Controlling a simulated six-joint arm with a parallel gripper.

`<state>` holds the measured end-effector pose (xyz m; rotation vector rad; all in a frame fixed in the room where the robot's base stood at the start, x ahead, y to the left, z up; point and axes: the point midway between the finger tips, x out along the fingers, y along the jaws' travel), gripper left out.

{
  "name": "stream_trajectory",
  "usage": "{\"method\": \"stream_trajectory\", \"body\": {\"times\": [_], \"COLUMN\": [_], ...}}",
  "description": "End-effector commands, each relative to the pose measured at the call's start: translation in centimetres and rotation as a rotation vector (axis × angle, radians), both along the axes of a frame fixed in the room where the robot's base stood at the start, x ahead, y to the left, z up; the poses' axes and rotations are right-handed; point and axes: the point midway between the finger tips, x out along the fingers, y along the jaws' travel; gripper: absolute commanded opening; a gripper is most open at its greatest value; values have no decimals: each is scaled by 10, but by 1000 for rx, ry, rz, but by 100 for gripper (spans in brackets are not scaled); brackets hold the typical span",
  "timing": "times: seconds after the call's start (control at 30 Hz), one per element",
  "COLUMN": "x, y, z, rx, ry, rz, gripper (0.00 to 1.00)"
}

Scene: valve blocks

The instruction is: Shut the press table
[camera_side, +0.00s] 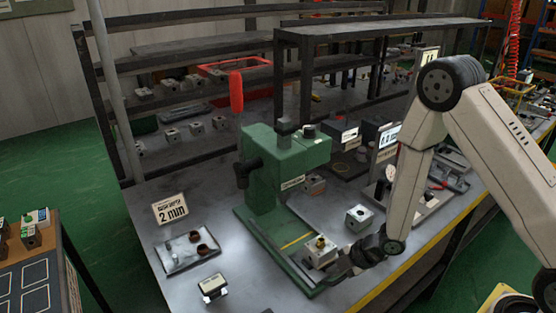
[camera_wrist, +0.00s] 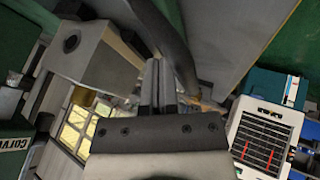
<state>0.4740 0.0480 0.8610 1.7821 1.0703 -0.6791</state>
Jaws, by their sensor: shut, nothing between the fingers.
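The green press (camera_side: 285,165) stands on the bench in the side view, with its long green base (camera_side: 262,238) reaching to the bench's front. A pale valve block (camera_side: 320,252) with a brass-coloured top sits at the near end of this base, out in front of the press head. The press table under the block is hard to make out. My gripper (camera_side: 338,274) is low at the near right side of the block; whether it touches is unclear. In the wrist view its fingers (camera_wrist: 160,84) are together and empty, with a grey block (camera_wrist: 92,55) to their left.
Another valve block (camera_side: 359,217) stands right of the press base. The bench is bare between tray and base.

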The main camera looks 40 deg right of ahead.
Motion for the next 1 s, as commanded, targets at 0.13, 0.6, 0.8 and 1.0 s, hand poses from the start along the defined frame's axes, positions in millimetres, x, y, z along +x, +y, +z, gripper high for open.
{"method": "stream_trajectory", "body": {"times": [0.13,0.6,0.8,1.0], "x": [7,78,114,143], "y": [0,0,0,0], "z": [0,0,0,0], "rx": [0,-1,-1,-1], "ry": [-1,-4,-4,-3], "rz": [0,2,2,2], "gripper": [0,0,0,0]}}
